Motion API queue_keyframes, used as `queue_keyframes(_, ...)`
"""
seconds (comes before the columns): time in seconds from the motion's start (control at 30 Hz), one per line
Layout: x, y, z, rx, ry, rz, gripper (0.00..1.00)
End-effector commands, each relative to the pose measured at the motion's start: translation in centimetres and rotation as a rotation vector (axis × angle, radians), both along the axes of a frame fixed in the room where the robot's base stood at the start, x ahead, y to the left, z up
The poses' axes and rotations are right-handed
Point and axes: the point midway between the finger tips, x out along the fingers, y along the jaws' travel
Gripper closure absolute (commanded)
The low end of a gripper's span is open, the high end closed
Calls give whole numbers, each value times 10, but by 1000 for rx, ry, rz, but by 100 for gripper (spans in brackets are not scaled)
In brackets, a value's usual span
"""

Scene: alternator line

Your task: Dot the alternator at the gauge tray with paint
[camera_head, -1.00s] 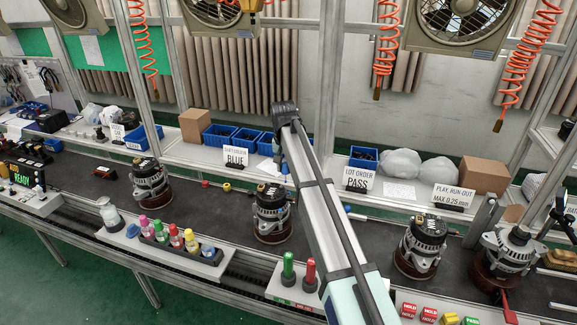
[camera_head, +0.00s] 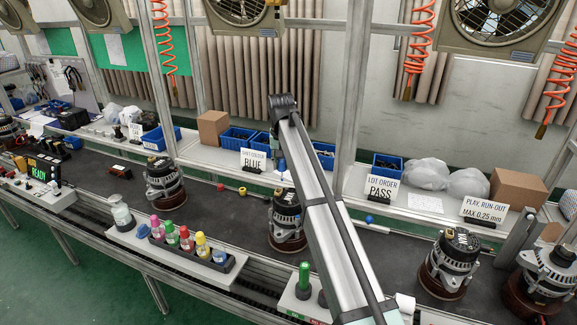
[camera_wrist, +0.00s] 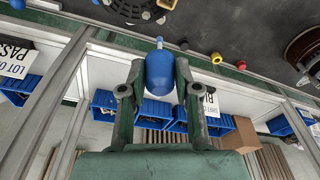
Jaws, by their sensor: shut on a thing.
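My gripper (camera_wrist: 158,92) is shut on a blue paint bottle (camera_wrist: 160,74), held in the wrist view with its narrow tip toward the bench. A dark alternator (camera_head: 448,262) on a brown round base stands at the right, and a silver one (camera_head: 550,272) is cut by the right edge, near the play and run-out sign (camera_head: 485,211). Another alternator (camera_head: 287,215) stands partly behind my arm, and one (camera_head: 164,182) stands farther left. I cannot make out the gauge tray. The shift colour sign (camera_head: 253,160) reads BLUE.
A bottle rack (camera_head: 190,252) with pink, green, red and yellow tops stands at the front. A green-capped item (camera_head: 304,280) is near my arm. A shelf with blue bins (camera_head: 239,139) runs behind.

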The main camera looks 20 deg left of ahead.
Motion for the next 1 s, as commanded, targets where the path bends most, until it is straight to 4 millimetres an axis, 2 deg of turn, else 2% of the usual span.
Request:
queue_keyframes(0.4, 0, -1, 1, 0, 0, 0, 94)
queue_keyframes(0.8, 0, -1, -32, 0, 0, -1, 94)
queue_keyframes(1.0, 0, -1, -41, 0, 0, -1, 94)
